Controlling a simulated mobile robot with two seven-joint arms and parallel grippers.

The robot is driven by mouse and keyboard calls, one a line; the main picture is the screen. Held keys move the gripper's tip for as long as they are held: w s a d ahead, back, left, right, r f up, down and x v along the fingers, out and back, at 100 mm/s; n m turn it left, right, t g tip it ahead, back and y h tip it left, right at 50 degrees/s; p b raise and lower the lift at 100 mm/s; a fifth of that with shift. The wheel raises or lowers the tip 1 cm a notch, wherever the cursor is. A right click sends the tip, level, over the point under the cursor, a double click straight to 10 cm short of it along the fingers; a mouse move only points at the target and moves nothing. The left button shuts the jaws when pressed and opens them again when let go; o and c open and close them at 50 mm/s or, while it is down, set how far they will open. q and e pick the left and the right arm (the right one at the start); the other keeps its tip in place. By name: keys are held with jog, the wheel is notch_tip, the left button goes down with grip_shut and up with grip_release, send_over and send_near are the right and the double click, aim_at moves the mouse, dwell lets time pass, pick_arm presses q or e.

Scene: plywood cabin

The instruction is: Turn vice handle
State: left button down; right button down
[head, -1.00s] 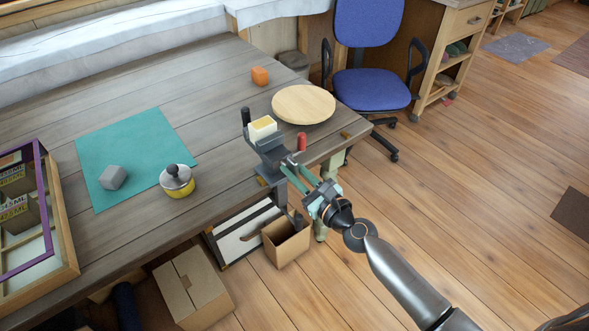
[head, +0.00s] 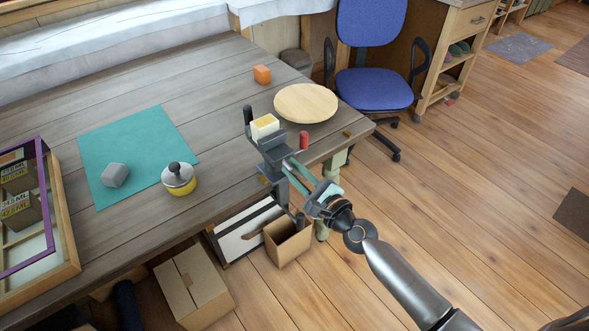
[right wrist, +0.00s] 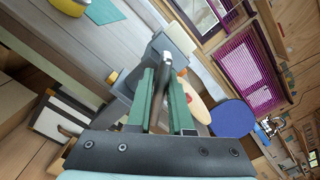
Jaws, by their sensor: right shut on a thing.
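The grey vice (head: 274,152) is fixed at the near right edge of the workbench. A cream block (head: 264,127) sits between its jaws. My right gripper (head: 292,171) reaches the front of the vice from the lower right. In the right wrist view, its green fingers (right wrist: 163,103) are on either side of a grey metal bar, the vice handle (right wrist: 167,65), and shut on it. The handle's lower end is partly hidden between the fingers. In the head view the handle is mostly hidden by the gripper. My left gripper is not in view.
A round wooden board (head: 305,103), a red cylinder (head: 303,140) and an orange block (head: 262,74) are near the vice. A yellow pot with a grey lid (head: 179,180) stands at the teal mat (head: 140,145). An open cardboard box (head: 287,243) is below. A blue chair (head: 375,88) stands behind.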

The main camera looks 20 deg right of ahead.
jog(key=shift+f+n, duration=0.2)
jog(key=shift+n, duration=1.2)
jog(key=shift+n, duration=0.6)
jog(key=shift+a+f+n, duration=0.1)
jog(key=shift+f+n, duration=0.1)
jog(key=shift+n, duration=1.8)
jog(key=shift+f+n+p, duration=0.1)
jog(key=shift+n+p, duration=0.25)
jog(key=shift+n, duration=2.55)
jog(key=shift+f+n+p, duration=0.15)
jog(key=shift+n+p, duration=0.25)
jog(key=shift+n, duration=0.7)
jog(key=shift+n+p, duration=0.5)
jog(key=shift+n, duration=1.5)
jog(key=shift+w+d+n+p, duration=0.15)
jog(key=shift+n+p, duration=0.1)
jog(key=shift+n, duration=0.8)
jog(key=shift+s+d+n+p, duration=0.15)
jog(key=shift+n+p, duration=0.1)
jog(key=shift+n, duration=0.8)
jog(key=shift+w+d+n+p, duration=0.1)
jog(key=shift+n+p, duration=0.1)
jog(key=shift+n, duration=0.75)
jog(key=shift+w+n+p, duration=0.1)
jog(key=shift+n+p, duration=0.05)
jog(key=shift+n, duration=0.8)
